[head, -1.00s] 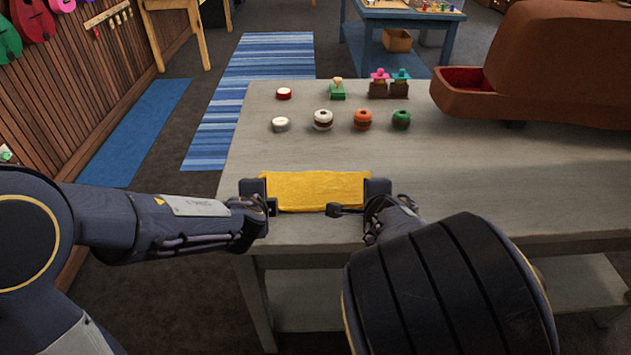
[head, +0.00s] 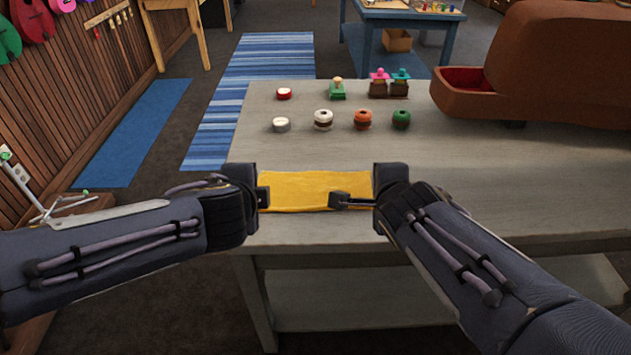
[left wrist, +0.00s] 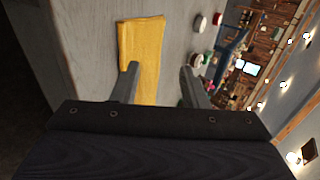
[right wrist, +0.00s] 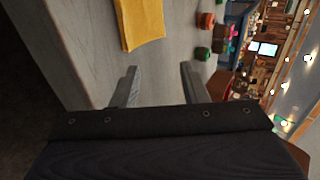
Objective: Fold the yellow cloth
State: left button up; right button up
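The yellow cloth (head: 305,190) lies on the grey table as a flat, narrow strip near the front edge. It also shows in the left wrist view (left wrist: 144,50) and partly in the right wrist view (right wrist: 140,20). My left gripper (head: 262,197) is at the cloth's left end, with its fingers (left wrist: 160,75) apart and one finger overlapping the cloth in the left wrist view. My right gripper (head: 345,200) is at the right end, its fingers (right wrist: 158,72) apart with bare table between them. Neither gripper holds the cloth. Its ends are partly hidden by the grippers in the head view.
Several small round spools and tins (head: 323,120) stand behind the cloth on the table (head: 480,190). A green stamp (head: 338,90) and brown blocks with pink and teal tops (head: 380,85) are farther back. A brown case with red lining (head: 560,70) fills the back right.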

dwell(0.3)
